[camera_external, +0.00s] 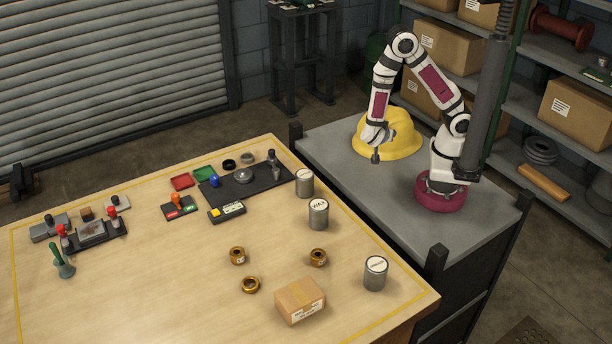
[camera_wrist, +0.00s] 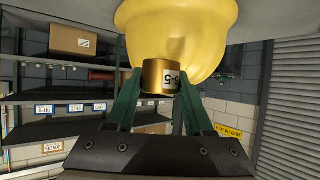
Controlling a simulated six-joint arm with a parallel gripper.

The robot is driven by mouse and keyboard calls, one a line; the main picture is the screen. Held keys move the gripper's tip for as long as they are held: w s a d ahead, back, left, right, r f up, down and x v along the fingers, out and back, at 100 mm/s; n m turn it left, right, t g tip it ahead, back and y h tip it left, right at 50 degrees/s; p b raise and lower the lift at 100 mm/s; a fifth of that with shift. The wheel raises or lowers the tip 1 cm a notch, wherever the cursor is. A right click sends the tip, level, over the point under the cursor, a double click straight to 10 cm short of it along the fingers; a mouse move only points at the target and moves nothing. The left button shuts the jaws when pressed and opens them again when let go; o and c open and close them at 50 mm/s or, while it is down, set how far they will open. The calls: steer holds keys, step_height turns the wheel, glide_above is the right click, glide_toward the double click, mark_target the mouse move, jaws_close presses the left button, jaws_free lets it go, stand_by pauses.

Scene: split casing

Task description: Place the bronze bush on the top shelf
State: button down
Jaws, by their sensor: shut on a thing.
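My gripper (camera_wrist: 160,80) is shut on a bronze bush (camera_wrist: 154,80), a short gold-brown cylinder with a white label, held between its green fingers in the wrist view. In the camera_external view my gripper (camera_external: 376,154) points down in front of the yellow helmet, above the grey bench; the bush is too small there to make out clearly. Other bronze bushes lie on the wooden table: one (camera_external: 238,255), a second (camera_external: 318,257) and a ring-like one (camera_external: 250,285). Grey shelving (camera_external: 520,108) stands at the right. Which level is the top shelf is unclear, as the rack is cut off by the frame.
The yellow helmet (camera_external: 404,146) sits on the grey bench (camera_external: 335,180) close behind my gripper. Cardboard boxes (camera_external: 576,112), a grey coil (camera_external: 540,150) and a red spool (camera_external: 560,28) occupy parts of the shelves. Cans and a carton (camera_external: 300,300) stand on the table.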

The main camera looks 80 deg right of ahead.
steer(key=shift+s+d+r+m+g, duration=0.1)
steer(key=shift+s+m+g, duration=0.05)
steer(key=shift+s, duration=0.25)
steer(key=shift+s+d+r+m+g, duration=0.1)
steer(key=shift+s+m+g, duration=0.05)
steer(key=shift+s, duration=0.2)
steer(key=w+a+f, duration=0.2)
steer(key=a, duration=0.1)
steer(key=w+a+f, duration=0.4)
steer(key=w+a, duration=0.1)
steer(key=shift+a+f, duration=0.35)
steer(key=shift+f, duration=0.05)
steer(key=shift+w+a+f, duration=0.1)
steer(key=shift+a+f, duration=0.05)
steer(key=shift+f, duration=0.95)
steer(key=shift+w+a+f, duration=0.1)
steer(key=shift+f, duration=1)
steer(key=shift+c, duration=1.4)
jaws_free()
steer(key=shift+f, duration=0.1)
